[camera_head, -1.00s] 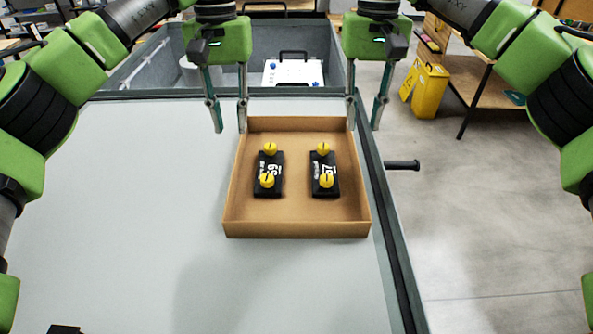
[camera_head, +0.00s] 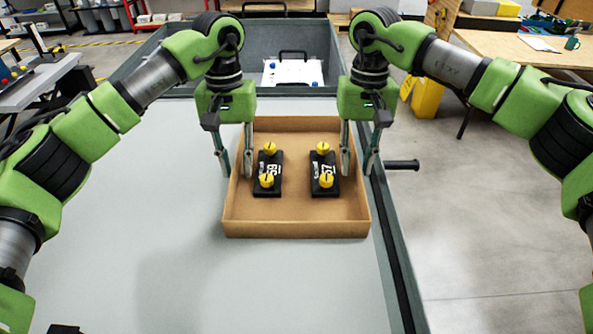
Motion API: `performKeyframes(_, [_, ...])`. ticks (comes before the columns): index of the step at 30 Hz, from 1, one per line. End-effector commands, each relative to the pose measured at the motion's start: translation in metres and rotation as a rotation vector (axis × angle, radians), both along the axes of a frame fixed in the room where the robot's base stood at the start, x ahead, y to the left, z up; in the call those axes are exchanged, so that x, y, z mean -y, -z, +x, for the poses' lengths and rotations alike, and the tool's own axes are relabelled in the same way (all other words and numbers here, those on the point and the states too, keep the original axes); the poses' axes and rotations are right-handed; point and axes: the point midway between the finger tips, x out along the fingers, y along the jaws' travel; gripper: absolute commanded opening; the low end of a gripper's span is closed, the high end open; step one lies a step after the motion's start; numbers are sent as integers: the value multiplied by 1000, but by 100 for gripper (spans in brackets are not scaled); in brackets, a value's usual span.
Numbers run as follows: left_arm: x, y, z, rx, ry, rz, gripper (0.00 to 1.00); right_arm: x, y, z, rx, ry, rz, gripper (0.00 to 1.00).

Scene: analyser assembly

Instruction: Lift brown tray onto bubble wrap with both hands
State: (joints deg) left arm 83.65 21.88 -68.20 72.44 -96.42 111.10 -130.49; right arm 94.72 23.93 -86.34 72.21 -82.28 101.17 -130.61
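The brown tray (camera_head: 295,228) is a shallow open box lying flat on the grey table. Inside it are two black blocks (camera_head: 267,171) (camera_head: 323,178), each with yellow knobs and white markings. My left gripper (camera_head: 237,172) is open, with one finger on each side of the tray's left wall. My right gripper (camera_head: 359,174) is open, with its fingers on either side of the right wall. Both grippers are towards the tray's far half. I cannot tell whether the fingers touch the walls. I cannot make out bubble wrap.
The grey table (camera_head: 120,240) is clear to the left of the tray; its raised dark edge (camera_head: 397,255) runs close along the right. A grey bin (camera_head: 280,38) behind holds a white case (camera_head: 292,72). A black handle (camera_head: 402,165) sticks out at the right.

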Motion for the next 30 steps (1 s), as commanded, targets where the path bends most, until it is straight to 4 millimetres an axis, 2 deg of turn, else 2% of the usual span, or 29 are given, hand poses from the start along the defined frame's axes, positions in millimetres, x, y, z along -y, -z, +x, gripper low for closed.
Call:
performKeyframes(1, [0,0,0,0,0,0,14,0,0,0,0,0,0,14])
performKeyframes(3, [0,0,0,0,0,0,0,0,0,0,0,0,0,0])
performKeyframes(17, [0,-3,0,1,0,0,0,0,-3,0,1,0,0,0])
performKeyframes(23, [0,-15,0,1,0,0,0,0,-16,0,1,0,0,0])
performKeyframes(30, [0,-39,0,0,0,0,0,0,-40,0,1,0,0,0])
